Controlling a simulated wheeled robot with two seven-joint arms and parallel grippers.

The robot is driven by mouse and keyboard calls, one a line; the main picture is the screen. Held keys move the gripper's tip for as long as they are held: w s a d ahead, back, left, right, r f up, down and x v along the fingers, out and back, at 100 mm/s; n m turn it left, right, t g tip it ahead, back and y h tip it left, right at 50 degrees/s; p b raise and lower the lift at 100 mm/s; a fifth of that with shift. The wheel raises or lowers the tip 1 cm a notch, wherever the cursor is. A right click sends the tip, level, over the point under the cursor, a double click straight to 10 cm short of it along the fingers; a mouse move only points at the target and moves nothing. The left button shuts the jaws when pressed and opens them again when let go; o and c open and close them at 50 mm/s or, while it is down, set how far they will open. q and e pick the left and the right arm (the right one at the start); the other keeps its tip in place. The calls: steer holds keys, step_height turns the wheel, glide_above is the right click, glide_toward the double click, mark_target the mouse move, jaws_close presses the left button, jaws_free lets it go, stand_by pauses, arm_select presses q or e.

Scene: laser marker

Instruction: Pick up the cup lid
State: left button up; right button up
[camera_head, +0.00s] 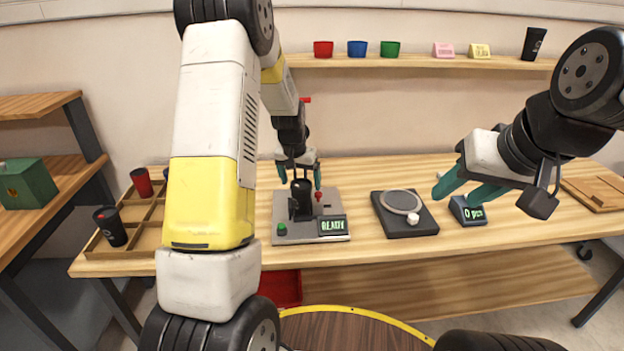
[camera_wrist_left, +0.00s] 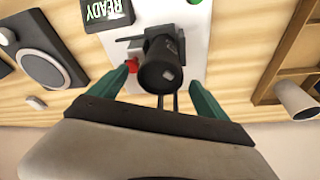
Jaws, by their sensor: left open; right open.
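A dark cup-like cylinder (camera_head: 300,198) stands on the laser marker (camera_head: 335,202). Its dark round end (camera_wrist_left: 160,78) faces the left wrist camera. I cannot make out a separate lid on it. My left gripper (camera_head: 301,173) is open just above this cylinder, with one finger to each side; in the left wrist view (camera_wrist_left: 163,80) the fingers straddle it without visible contact. My right gripper (camera_head: 454,197) is open and empty near the counter display (camera_head: 467,211).
The marker's screen (camera_head: 332,225) reads READY. A scale (camera_head: 409,222) with a round plate sits to its right. A wooden compartment tray (camera_head: 140,213) at the left holds a red cup (camera_head: 142,182) and a black cup (camera_head: 110,226). Small colored containers line the shelf (camera_head: 420,61).

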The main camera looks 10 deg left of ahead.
arm_select(q)
steer(key=shift+w+f, duration=0.1)
steer(key=shift+f, duration=0.15)
steer(key=c, duration=1.4)
steer(key=shift+r, duration=0.15)
